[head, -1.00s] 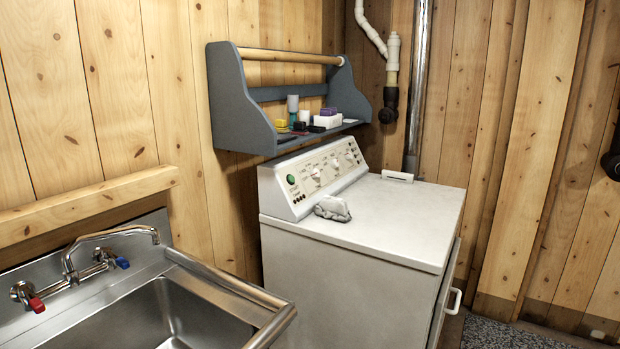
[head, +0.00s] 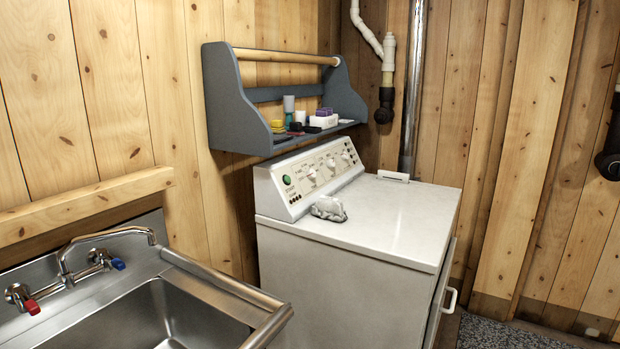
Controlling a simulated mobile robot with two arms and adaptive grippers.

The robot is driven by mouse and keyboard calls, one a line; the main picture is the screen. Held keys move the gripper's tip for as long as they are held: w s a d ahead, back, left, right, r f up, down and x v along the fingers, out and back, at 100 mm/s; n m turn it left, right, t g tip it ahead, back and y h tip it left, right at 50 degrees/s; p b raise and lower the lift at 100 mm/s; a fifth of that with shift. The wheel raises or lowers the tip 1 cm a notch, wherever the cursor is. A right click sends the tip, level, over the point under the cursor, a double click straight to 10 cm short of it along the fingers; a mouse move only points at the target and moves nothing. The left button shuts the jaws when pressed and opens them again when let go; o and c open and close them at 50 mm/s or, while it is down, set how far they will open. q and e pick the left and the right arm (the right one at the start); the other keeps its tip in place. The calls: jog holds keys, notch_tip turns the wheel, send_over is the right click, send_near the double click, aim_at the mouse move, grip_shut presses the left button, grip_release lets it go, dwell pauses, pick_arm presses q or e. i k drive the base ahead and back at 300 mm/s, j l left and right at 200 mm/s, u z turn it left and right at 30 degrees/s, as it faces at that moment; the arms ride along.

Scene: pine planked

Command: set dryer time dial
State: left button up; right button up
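The white dryer (head: 345,285) stands against the planked wall in the middle of the head view. Its slanted control panel (head: 300,195) runs along the back of its top. The panel carries a green button (head: 287,180) at the left end and several pale round dials, among them one dial (head: 312,174) near the button and one (head: 331,163) further along. The labels are too small to read, so I cannot tell which is the time dial or how it is set. Neither of my grippers shows in the head view.
A crumpled grey cloth (head: 328,209) lies on the dryer top near the panel. A grey shelf (head: 228,110) with small items hangs above the panel. A steel sink (head: 150,320) with a bar along its edge stands left. Floor (head: 500,332) shows at right.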

aim_at(311, 173)
jog(key=i+l+z, duration=0.1)
jog(key=z, duration=0.25)
jog(key=i+z, duration=0.45)
jog(key=z, duration=0.25)
